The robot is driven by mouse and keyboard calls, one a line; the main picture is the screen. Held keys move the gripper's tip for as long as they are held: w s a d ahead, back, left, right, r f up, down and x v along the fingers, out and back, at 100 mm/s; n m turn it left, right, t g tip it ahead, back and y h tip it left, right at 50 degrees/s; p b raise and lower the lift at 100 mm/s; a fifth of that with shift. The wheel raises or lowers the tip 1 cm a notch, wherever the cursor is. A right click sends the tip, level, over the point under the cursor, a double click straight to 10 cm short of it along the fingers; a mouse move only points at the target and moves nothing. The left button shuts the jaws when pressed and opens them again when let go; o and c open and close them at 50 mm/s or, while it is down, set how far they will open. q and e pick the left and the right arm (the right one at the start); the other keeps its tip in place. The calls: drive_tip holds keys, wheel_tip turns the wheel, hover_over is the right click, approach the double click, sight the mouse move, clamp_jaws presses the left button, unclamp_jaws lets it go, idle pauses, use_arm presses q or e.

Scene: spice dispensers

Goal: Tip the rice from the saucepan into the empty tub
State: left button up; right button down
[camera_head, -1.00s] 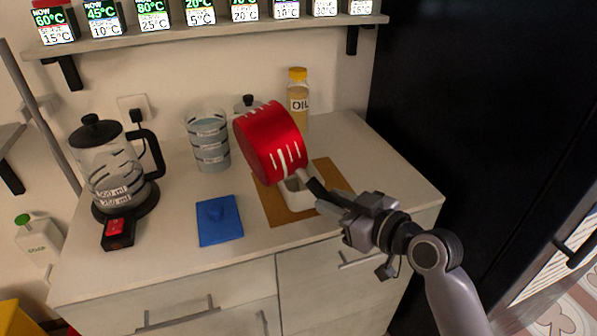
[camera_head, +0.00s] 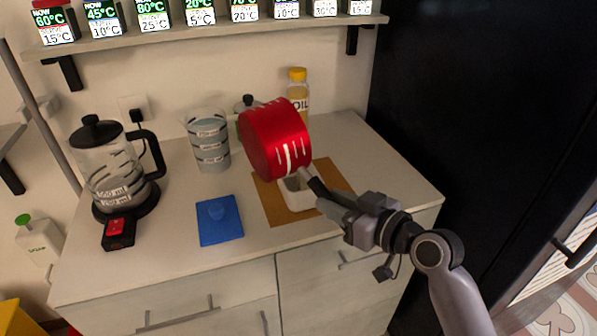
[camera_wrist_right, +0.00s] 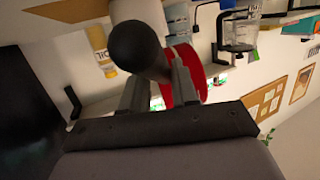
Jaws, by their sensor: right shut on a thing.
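The red saucepan (camera_head: 273,141) is held tilted in the air above the brown board, its red outside with white marks facing me. Its inside is hidden, so I cannot see any rice. My right gripper (camera_head: 326,203) is shut on the saucepan's black handle (camera_head: 315,185). In the right wrist view the gripper (camera_wrist_right: 158,85) holds the dark handle end (camera_wrist_right: 137,48), with the red pan (camera_wrist_right: 186,75) behind it. The white tub (camera_head: 297,199) stands on the brown board (camera_head: 275,205), below the pan and partly hidden by the pan and handle. My left gripper is not in view.
A blue lid-like square (camera_head: 219,220) lies left of the board. A measuring jug (camera_head: 210,142) and an oil bottle (camera_head: 298,92) stand behind. A kettle (camera_head: 108,172) and a small black-red device (camera_head: 117,233) are at the left. A shelf (camera_head: 215,30) runs above.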

drive_tip(key=shift+r+m+y, duration=0.2)
drive_tip(key=shift+m+y, duration=0.4)
drive_tip(key=shift+m, duration=0.7)
idle(1.2)
drive_tip(key=shift+w+d+m+y+b, duration=0.1)
drive_tip(key=shift+m+y+b, duration=0.45)
drive_tip(key=shift+m, duration=0.85)
idle(1.3)
